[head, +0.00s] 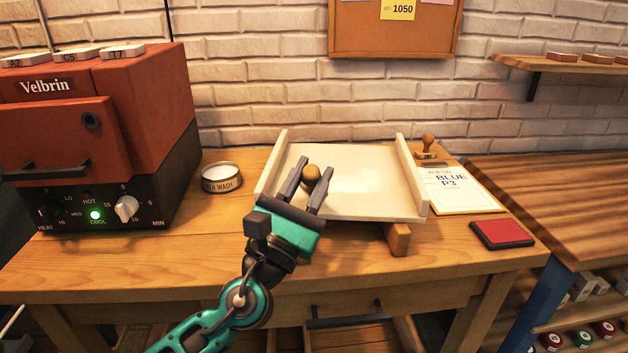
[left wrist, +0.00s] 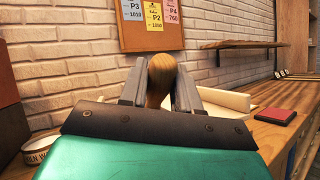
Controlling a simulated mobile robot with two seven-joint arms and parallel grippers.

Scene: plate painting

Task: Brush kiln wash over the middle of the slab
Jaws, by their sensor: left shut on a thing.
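The cream slab (head: 378,190) lies on the bench between two raised side rails, tilted, with a wooden block (head: 398,239) under its near right corner. A paler patch shows around its middle. My left gripper (head: 308,189) is over the left-centre part of the slab, shut on the rounded wooden handle of a brush (head: 312,173). The handle also shows upright between the fingers in the left wrist view (left wrist: 160,80). The brush's bristles are hidden behind the gripper, so I cannot tell whether they touch the slab. The kiln wash jar (head: 221,178) stands open left of the slab.
The red Velbrin kiln (head: 150,90) fills the left, door shut, green light on. The bench front is mostly clear.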

